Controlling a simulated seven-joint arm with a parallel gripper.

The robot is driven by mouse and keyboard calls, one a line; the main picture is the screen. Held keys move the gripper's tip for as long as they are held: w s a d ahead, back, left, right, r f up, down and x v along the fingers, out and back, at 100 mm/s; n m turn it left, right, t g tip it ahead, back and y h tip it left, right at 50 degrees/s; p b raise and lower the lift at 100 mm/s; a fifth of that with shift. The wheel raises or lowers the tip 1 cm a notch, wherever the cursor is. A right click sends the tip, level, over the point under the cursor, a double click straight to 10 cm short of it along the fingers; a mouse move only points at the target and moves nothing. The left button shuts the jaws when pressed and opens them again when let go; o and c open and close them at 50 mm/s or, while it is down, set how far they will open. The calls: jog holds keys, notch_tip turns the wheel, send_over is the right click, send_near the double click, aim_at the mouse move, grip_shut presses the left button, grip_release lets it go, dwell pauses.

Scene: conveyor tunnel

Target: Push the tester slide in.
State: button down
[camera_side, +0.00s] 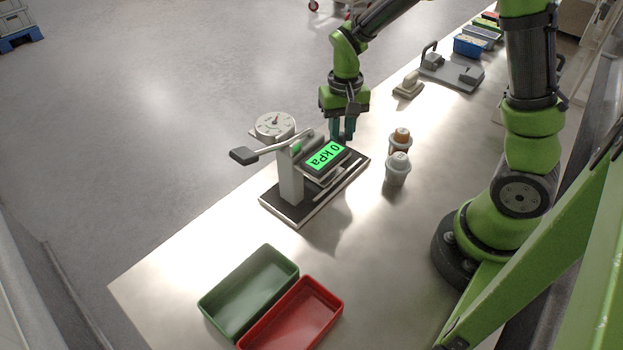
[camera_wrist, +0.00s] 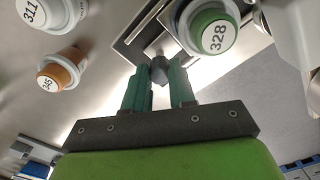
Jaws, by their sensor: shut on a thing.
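The tester (camera_side: 290,184) stands on the bench on a dark base, with a lever, a round dial (camera_side: 274,125) and a green screen reading 0 kPa (camera_side: 325,155). My gripper (camera_side: 342,138) points down at the tester's far end, beyond the screen. In the wrist view its fingers are closed around a small dark knob (camera_wrist: 158,70) on a short rod at the end of the slide (camera_wrist: 146,30). A green-lidded cup marked 328 (camera_wrist: 213,35) shows beside the knob. The side view largely hides the slide behind the screen and my fingers.
Two cups stand right of the tester: an orange-topped one (camera_side: 401,138) and a white one (camera_side: 397,169). A green tray (camera_side: 222,312) and a red tray (camera_side: 322,324) lie at the near end. A grey fixture (camera_side: 463,76) stands farther back. Bench between tester and trays is clear.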

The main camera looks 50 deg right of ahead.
jog(key=c, duration=1.2)
grip_release()
notch_tip(320, 180, up, 17)
